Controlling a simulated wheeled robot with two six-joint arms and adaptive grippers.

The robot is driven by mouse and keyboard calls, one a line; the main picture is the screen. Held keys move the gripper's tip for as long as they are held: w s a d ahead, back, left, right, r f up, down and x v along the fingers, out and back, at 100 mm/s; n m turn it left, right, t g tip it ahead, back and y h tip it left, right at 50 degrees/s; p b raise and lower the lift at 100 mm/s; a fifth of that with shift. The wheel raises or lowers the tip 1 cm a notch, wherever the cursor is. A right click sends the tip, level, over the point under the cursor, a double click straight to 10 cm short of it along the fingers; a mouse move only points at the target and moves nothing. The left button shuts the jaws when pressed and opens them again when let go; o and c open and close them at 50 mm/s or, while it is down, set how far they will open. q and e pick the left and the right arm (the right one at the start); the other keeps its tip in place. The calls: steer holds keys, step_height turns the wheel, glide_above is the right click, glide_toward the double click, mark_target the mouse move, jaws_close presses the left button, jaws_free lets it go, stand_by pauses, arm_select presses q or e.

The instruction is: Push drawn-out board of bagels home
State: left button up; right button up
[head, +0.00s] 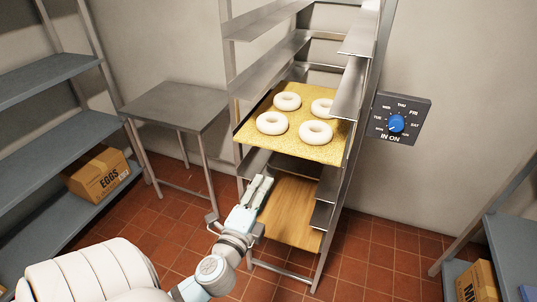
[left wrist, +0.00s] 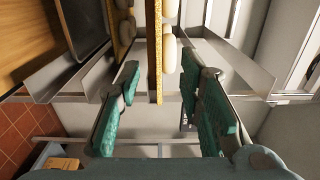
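The yellow, crumb-dusted board (head: 290,137) lies level in the metal rack (head: 362,105), its front edge toward me. Several pale bagels (head: 272,123) rest on it. My left gripper (head: 262,185) is in front of the rack, just below the board's front edge in the head view. In the left wrist view my left gripper (left wrist: 168,72) is open, with green finger pads apart. The board (left wrist: 158,88) shows there edge-on, in line with the gap between the fingers. I cannot tell whether they touch it. My right gripper is out of view.
A wooden board (head: 292,212) lies lower in the rack. A steel table (head: 178,105) stands left of the rack. Shelves with an eggs box (head: 98,174) are at far left. A blue-knobbed day dial (head: 397,123) is right of the rack. A box (head: 478,284) sits at lower right.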

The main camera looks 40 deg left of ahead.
mark_target(283, 152)
arm_select(q)
steer(key=x, duration=1.8)
steer(key=shift+w+a+f, duration=0.1)
jaws_close()
